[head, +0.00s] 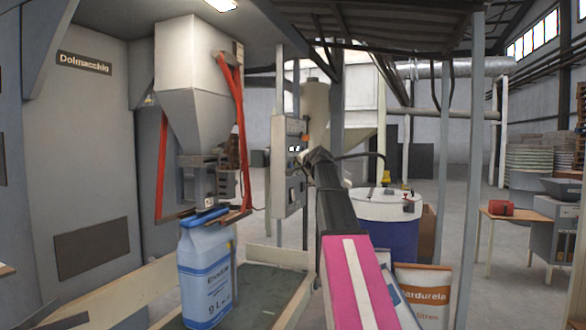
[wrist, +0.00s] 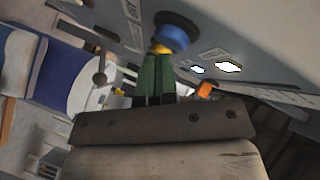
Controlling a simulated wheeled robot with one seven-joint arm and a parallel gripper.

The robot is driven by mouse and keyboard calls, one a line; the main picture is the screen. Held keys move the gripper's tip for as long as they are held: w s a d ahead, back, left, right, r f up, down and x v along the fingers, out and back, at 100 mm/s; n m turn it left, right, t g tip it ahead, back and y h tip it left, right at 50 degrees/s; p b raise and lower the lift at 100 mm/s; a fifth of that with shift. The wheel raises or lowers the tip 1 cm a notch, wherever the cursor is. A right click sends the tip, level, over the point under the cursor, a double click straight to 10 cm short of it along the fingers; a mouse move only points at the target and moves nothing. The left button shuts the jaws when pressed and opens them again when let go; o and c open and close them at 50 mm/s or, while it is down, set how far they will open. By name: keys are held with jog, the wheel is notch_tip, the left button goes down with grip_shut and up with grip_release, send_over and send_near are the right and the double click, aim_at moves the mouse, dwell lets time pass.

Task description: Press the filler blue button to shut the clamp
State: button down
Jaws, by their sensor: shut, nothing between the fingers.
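The blue button (wrist: 172,38) is a round knob with a dark collar on the grey control panel (wrist: 235,35), upper middle of the wrist view. My gripper (wrist: 159,50) is shut and empty, its green fingers with yellow tips pointing at the button. The tips overlap the button's lower left edge in the picture; I cannot tell if they touch it. In the head view the control panel (head: 279,180) hangs on a post, and my arm reaches its face; the blue button is hidden there. The filler's clamp (head: 176,215) is at the mouth of a blue sack (head: 205,280).
The hopper (head: 190,95) hangs above the sack. A blue drum (head: 388,235) and a printed sack (head: 425,290) stand right of my arm.

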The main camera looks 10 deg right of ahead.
jog(key=shift+w+a, duration=0.2)
jog(key=shift+a, duration=0.1)
dwell(0.4)
jog(key=shift+s+d, duration=0.55)
jog(key=shift+d, duration=0.25)
jog(key=s+d, duration=0.2)
jog(key=d, duration=0.1)
jog(key=s+d, duration=0.1)
jog(key=d, duration=0.1)
jog(key=shift+s, duration=0.15)
dwell(0.4)
dwell(0.4)
